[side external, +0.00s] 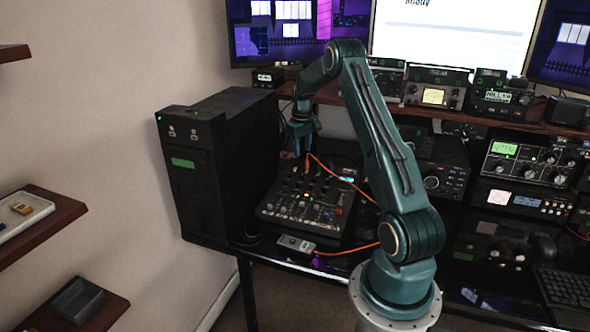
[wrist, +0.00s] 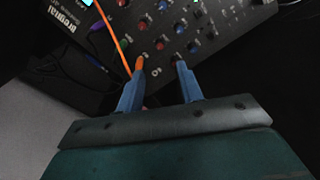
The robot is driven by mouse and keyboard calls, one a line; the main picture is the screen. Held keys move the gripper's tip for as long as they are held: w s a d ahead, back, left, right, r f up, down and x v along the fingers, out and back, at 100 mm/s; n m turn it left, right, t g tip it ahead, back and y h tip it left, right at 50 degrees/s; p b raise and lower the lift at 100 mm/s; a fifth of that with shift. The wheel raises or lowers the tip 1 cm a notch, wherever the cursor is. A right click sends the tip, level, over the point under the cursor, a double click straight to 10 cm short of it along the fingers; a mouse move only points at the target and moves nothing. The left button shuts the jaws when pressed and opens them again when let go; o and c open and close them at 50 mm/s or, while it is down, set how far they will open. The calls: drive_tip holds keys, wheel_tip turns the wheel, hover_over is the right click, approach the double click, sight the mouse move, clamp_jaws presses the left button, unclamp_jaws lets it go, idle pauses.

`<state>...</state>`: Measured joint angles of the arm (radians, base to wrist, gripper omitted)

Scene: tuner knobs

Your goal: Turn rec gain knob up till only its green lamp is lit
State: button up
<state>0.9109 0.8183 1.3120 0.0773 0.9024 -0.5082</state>
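A black mixer panel (side external: 268,212) lies on the desk and fills the top of the wrist view (wrist: 225,22). It carries rows of small red, blue, green and pale knobs. The labels are too small to read, so I cannot tell which knob is rec gain. I cannot make out its green lamp. My gripper (side external: 303,148) is over the panel's back edge.
An orange cable (wrist: 112,32) runs across the panel's edge near the left finger. A black computer tower (side external: 225,165) stands left of the mixer. A small grey box (side external: 295,243) sits in front. Radio equipment (side external: 520,165) fills the right.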

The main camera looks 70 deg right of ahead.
drive_tip(key=shift+a+r, duration=0.2)
drive_tip(key=shift+r, duration=1.25)
drive_tip(key=a+r+n+t, duration=0.1)
drive_tip(key=a+r, duration=0.5)
drive_tip(key=a, duration=0.3)
drive_tip(key=w+a+r+n, duration=0.1)
drive_tip(key=a+r, duration=0.4)
drive_tip(key=a, duration=0.4)
drive_tip(key=a+r+t, duration=0.1)
drive_tip(key=a+r, duration=0.5)
drive_tip(key=a, duration=0.2)
drive_tip(key=s+a+r+n+t, duration=0.25)
drive_tip(key=s+a, duration=0.45)
drive_tip(key=a, duration=0.6)
drive_tip(key=s+a+f+y, duration=0.1)
drive_tip(key=s+a+f, duration=0.2)
drive_tip(key=s+a, duration=0.5)
drive_tip(key=s+n, duration=0.1)
drive_tip(key=s, duration=0.2)
drive_tip(key=shift+t, duration=0.35)
